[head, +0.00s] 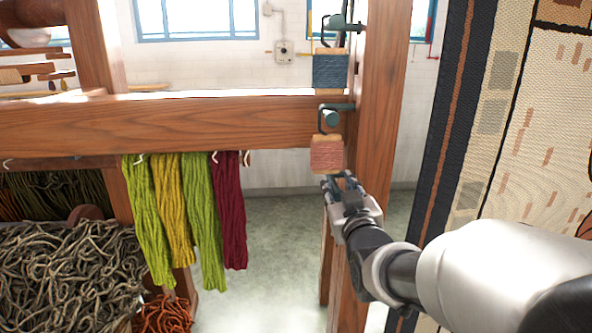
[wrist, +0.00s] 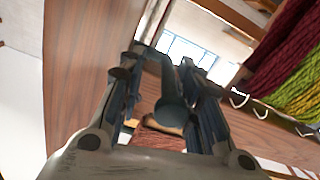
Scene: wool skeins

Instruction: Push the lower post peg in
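The lower post peg (head: 331,117) is a dark green round peg on the wooden post (head: 375,130), sticking out of the front. A pinkish spool (head: 327,154) hangs from it on a dark hook. My gripper (head: 338,182) is just below the spool in the head view, in front of the post. In the wrist view my gripper (wrist: 158,80) has its fingers apart, and the peg (wrist: 172,112) shows between them with its round end towards the camera. Part of the spool (wrist: 160,137) shows below it. I cannot tell whether anything touches.
An upper peg (head: 342,22) holds a blue spool (head: 330,70) above. A wooden beam (head: 170,122) runs left from the post, with green, yellow and dark red skeins (head: 205,215) hanging on hooks. A patterned woven textile (head: 530,130) hangs at the right. Loose grey yarn (head: 70,270) lies at the lower left.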

